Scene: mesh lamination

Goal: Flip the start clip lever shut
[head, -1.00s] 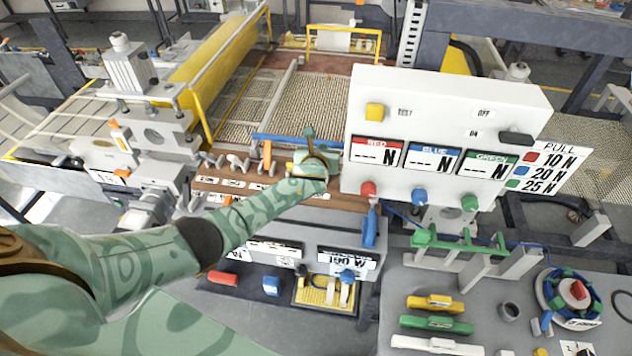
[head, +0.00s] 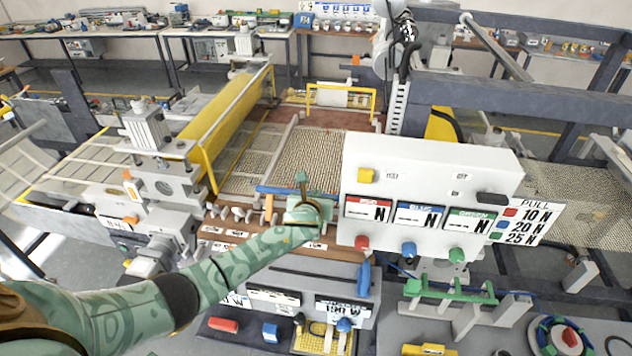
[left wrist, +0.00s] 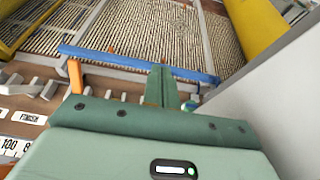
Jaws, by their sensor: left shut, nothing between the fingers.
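A blue clip bar (head: 275,190) lies across the near edge of the mesh; it also shows in the left wrist view (left wrist: 130,63). An upright orange lever (left wrist: 75,76) stands near the bar's left end, and shows in the head view (head: 268,206). I cannot tell for sure which part is the start clip lever. My left gripper (head: 303,180) is shut and empty at the right part of the bar, well right of the orange lever. Its fingers (left wrist: 160,85) overlap the bar in the left wrist view; contact cannot be told. My right gripper is out of view.
A white control box (head: 430,165) with red, blue and green displays stands close to the right of my left gripper. A yellow roller (head: 230,110) is at left. Several pale knobs (head: 235,212) line the brown ledge. The mesh (head: 320,155) beyond the bar is clear.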

